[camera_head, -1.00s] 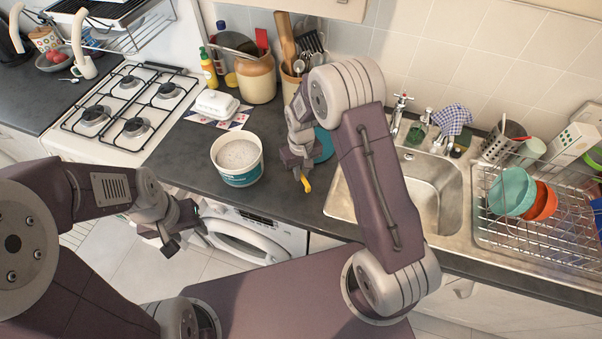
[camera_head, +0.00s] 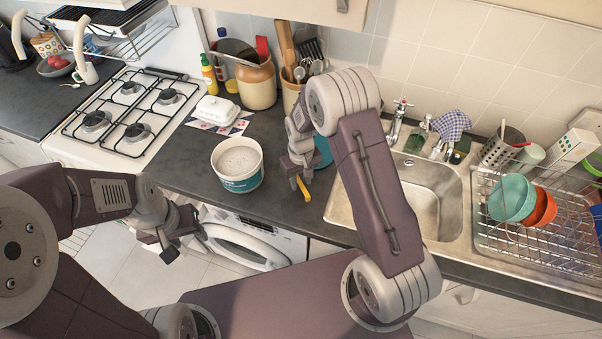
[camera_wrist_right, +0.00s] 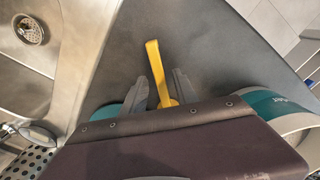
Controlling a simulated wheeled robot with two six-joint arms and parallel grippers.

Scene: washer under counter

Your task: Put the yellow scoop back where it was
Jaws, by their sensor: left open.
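The yellow scoop (camera_head: 304,189) shows at the fingertips of my right gripper (camera_head: 297,170), over the counter right of the white tub (camera_head: 237,163). In the right wrist view, the yellow scoop (camera_wrist_right: 157,70) runs out between the two fingers of my right gripper (camera_wrist_right: 160,88). A narrow gap shows between the handle and the left finger, so a firm grip cannot be told. The scoop's near end is hidden by the gripper. The tub has a teal band and holds white powder. My left gripper (camera_head: 178,242) is open and empty in front of the washer.
A teal round thing (camera_head: 323,148) lies behind my right gripper, partly hidden. The sink (camera_head: 425,195) is to the right, with a dish rack (camera_head: 545,235) beyond. A white butter dish (camera_head: 217,109), brown jar (camera_head: 257,84) and utensil pot (camera_head: 290,92) stand behind. The washer (camera_head: 240,240) is below.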

